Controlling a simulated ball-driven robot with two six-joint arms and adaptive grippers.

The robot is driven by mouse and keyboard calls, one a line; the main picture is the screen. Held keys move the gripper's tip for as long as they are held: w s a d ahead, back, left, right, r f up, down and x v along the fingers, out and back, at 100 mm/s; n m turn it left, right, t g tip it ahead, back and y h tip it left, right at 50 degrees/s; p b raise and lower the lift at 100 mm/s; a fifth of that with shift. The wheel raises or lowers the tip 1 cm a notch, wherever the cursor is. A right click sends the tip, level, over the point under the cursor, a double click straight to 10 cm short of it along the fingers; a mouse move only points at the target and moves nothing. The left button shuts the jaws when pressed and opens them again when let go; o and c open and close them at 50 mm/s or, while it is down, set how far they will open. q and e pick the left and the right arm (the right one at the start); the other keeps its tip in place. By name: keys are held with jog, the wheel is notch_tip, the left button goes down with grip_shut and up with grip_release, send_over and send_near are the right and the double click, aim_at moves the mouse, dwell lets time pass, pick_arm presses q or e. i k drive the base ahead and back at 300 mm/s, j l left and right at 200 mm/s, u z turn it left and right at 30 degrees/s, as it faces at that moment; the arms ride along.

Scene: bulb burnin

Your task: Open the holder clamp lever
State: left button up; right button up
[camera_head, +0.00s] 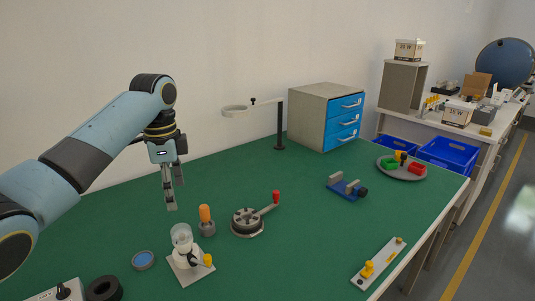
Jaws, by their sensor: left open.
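A holder on a white square base (176,273) stands at the front left with a clear bulb-like top (182,234). A short dark lever with a yellow knob (208,260) sticks out at its right side. A round dark device (247,222) to its right has an arm ending in a red knob (276,197). I cannot tell for sure which of these levers is the clamp lever. My left gripper (174,199) points down above the table behind the holder, open and empty, apart from both levers. My right gripper is not in view.
An orange-handled tool (206,216) stands between the holder and the round device. A blue-topped disc (143,260) and black ring (103,289) lie left. A ring stand (280,130) and drawer cabinet (311,120) stand behind. The green table's (300,240) middle right is mostly clear.

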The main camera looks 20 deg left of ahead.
aim_at(193, 262)
jog(key=k+l, duration=1.15)
jog(key=l, duration=0.3)
